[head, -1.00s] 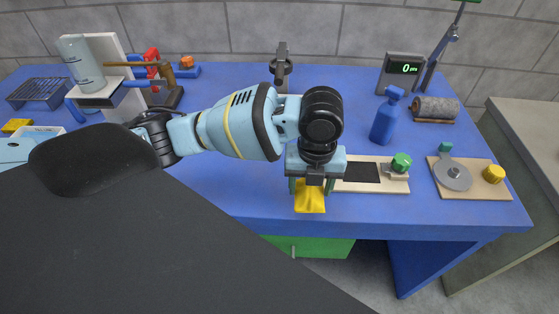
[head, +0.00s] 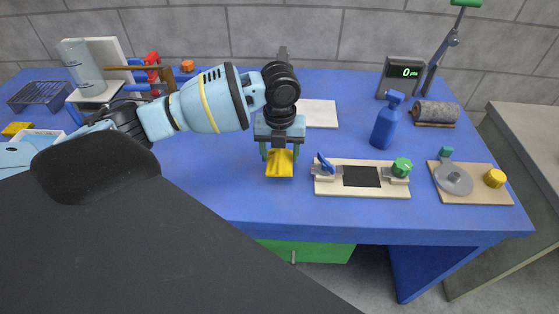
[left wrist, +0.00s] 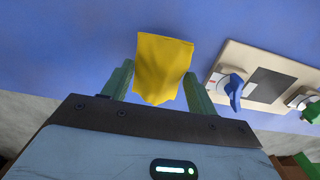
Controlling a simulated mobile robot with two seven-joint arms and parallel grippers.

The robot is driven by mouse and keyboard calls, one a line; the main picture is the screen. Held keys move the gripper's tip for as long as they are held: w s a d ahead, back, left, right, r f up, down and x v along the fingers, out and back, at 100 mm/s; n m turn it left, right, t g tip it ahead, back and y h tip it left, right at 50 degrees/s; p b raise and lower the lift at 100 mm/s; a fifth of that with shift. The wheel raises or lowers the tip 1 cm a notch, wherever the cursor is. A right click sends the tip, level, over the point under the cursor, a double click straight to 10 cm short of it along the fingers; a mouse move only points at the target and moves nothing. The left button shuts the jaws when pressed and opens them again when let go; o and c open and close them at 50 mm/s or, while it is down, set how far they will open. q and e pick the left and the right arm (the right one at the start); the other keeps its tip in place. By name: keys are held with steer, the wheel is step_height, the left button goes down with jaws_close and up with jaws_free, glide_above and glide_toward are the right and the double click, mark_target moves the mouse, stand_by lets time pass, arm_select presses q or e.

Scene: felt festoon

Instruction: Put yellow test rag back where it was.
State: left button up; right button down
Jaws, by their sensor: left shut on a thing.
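The yellow test rag (head: 280,163) hangs from my left gripper (head: 279,153), whose fingers are shut on it. It is left of the clamp board and appears raised above the blue table. In the left wrist view the rag (left wrist: 163,66) shows between the two green fingers of the gripper (left wrist: 160,85). The clamp board (head: 362,190) lies near the table's front edge, with a black patch (head: 361,176), a blue clamp lever (head: 325,164) at its left and a green knob (head: 402,166) at its right. My right gripper is not in view.
A blue bottle (head: 385,125) stands behind the clamp board. A board with a grey disc (head: 454,180) and yellow knob (head: 494,178) is at the right. A display reading 0 (head: 405,73) and a grey roll (head: 435,112) stand at the back right. A white plate (head: 319,113) lies behind my gripper.

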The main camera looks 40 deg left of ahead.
mark_target(279, 163)
arm_select(q)
steer(key=shift+a+f, duration=0.1)
steer(key=shift+f, duration=1.65)
steer(key=shift+f, duration=0.2)
steer(key=o, duration=0.9)
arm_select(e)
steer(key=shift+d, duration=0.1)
arm_select(q)
steer(key=shift+r, duration=0.15)
step_height(279, 163, up, 11)
steer(key=shift+f+p, duration=0.1)
steer(key=shift+p, duration=0.3)
steer(key=shift+r, duration=0.65)
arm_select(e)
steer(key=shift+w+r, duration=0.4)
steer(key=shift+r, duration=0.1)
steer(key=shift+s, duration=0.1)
